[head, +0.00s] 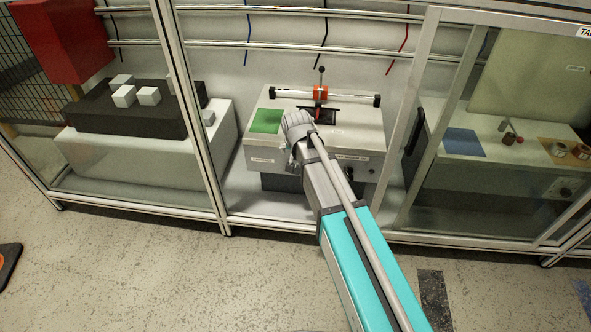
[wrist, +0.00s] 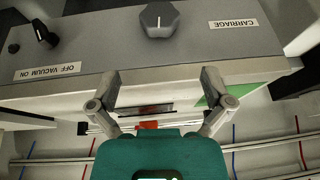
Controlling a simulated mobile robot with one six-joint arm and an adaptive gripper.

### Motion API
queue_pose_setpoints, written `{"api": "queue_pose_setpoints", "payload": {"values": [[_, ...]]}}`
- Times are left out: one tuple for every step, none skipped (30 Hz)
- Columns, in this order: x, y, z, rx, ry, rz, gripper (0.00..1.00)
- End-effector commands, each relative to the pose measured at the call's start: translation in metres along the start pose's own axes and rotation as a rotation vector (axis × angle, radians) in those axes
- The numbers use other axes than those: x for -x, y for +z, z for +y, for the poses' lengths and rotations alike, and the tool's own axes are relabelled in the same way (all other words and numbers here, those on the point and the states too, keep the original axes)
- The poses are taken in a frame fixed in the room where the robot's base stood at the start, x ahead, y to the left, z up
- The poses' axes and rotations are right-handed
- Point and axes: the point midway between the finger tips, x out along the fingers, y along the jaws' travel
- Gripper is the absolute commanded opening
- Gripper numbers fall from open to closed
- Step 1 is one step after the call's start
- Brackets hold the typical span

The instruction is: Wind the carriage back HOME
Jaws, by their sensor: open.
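The grey hex knob (wrist: 158,20) with a white pointer line is on the front panel, close to the CARRIAGE label (wrist: 239,23) in the wrist view. My gripper (wrist: 160,82) is open and empty, its fingers apart and pointing at the panel, with the knob beyond the fingertips and not between them. In the head view my gripper (head: 293,158) is in front of the machine, and the knob is hidden behind it. The orange carriage (head: 320,92) is near the middle of its rail (head: 350,97), with a black-knobbed post above it; my palm partly covers it in the wrist view.
The vacuum switch (wrist: 46,36) is on the same panel. A green pad (head: 266,121) lies on the machine's top. Framed openings surround the station; an upright post (head: 190,110) stands left and a glazed panel (head: 480,140) right. A bench with white blocks (head: 124,95) stands left.

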Motion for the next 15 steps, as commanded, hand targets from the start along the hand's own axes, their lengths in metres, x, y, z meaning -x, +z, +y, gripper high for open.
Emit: {"api": "queue_pose_setpoints", "payload": {"values": [[0.000, 0.000, 0.000, 0.000, 0.000, 0.000, 1.00], [0.000, 0.000, 0.000, 0.000, 0.000, -0.001, 1.00], [0.000, 0.000, 0.000, 0.000, 0.000, -0.001, 1.00], [0.000, 0.000, 0.000, 0.000, 0.000, -0.001, 1.00], [0.000, 0.000, 0.000, 0.000, 0.000, -0.001, 1.00], [-0.001, 0.000, 0.000, 0.000, 0.000, -0.001, 1.00], [-0.001, 0.000, 0.000, 0.000, 0.000, -0.001, 1.00], [-0.002, 0.000, 0.000, 0.000, 0.000, -0.001, 1.00], [-0.003, 0.000, 0.000, 0.000, 0.000, -0.001, 1.00], [-0.004, 0.001, 0.000, 0.001, 0.000, -0.001, 1.00], [-0.005, 0.001, 0.000, 0.000, 0.000, -0.001, 1.00], [-0.007, 0.001, 0.000, 0.001, 0.000, -0.001, 1.00], [-0.009, 0.001, 0.000, 0.001, 0.000, -0.001, 1.00], [-0.010, 0.001, 0.000, 0.001, 0.000, -0.001, 1.00], [-0.013, 0.001, 0.000, 0.001, 0.000, -0.001, 1.00]]}}
